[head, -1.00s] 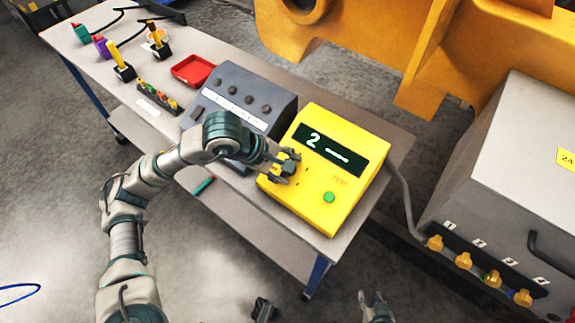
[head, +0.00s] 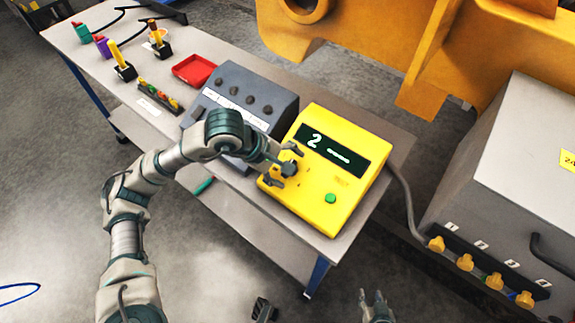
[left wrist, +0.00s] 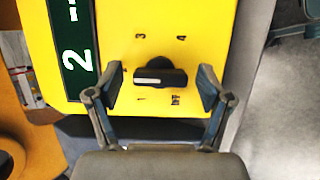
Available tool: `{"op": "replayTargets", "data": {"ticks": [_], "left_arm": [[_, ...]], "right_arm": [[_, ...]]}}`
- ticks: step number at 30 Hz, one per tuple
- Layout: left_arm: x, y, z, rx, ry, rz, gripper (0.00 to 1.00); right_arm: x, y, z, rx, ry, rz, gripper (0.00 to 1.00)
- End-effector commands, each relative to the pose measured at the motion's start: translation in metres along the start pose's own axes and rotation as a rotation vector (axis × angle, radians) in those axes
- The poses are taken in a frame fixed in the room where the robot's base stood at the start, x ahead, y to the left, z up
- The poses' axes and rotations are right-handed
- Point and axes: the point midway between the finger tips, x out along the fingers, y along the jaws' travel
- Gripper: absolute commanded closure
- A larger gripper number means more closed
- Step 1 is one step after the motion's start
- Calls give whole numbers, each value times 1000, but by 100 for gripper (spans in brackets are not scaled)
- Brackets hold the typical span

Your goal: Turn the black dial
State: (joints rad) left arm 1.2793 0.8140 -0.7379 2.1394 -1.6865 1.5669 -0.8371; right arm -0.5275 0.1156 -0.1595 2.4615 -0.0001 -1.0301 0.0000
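The black dial (left wrist: 160,76) sits on the face of the yellow box (head: 345,197), its white mark pointing left in the left wrist view. The labels 1, 3, 4 and OFF show around it. The box's dark display (head: 330,150) reads 2. My left gripper (head: 283,165) is at the dial; in the left wrist view its fingers (left wrist: 159,86) stand apart on either side of the dial, with a gap at each side. My right gripper (head: 320,308) shows only as two widely spread fingertips at the bottom edge of the head view, with nothing between them.
A green button (head: 331,198) is on the same box. A grey control box (head: 243,92) stands beside it on the table, with a red tray (head: 194,70) behind. A large orange casting (head: 365,35) and a grey cabinet (head: 510,150) with yellow knobs stand beyond.

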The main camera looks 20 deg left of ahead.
Motion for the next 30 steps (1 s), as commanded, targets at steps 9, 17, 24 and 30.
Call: {"op": "replayTargets", "data": {"ticks": [9, 17, 24, 30], "left_arm": [[-14, 1, 0, 0, 1, 3, 21], [-70, 1, -2, 0, 2, 4, 21], [-110, 0, -3, -1, 0, 1, 21], [-119, 0, -3, -1, -1, 0, 21]], "right_arm": [[-2, -1, 1, 0, -1, -2, 60], [-2, -1, 1, 0, 0, -1, 60], [-1, 0, 1, 0, 0, -1, 60], [-1, 0, 1, 0, 0, 0, 60]]}}
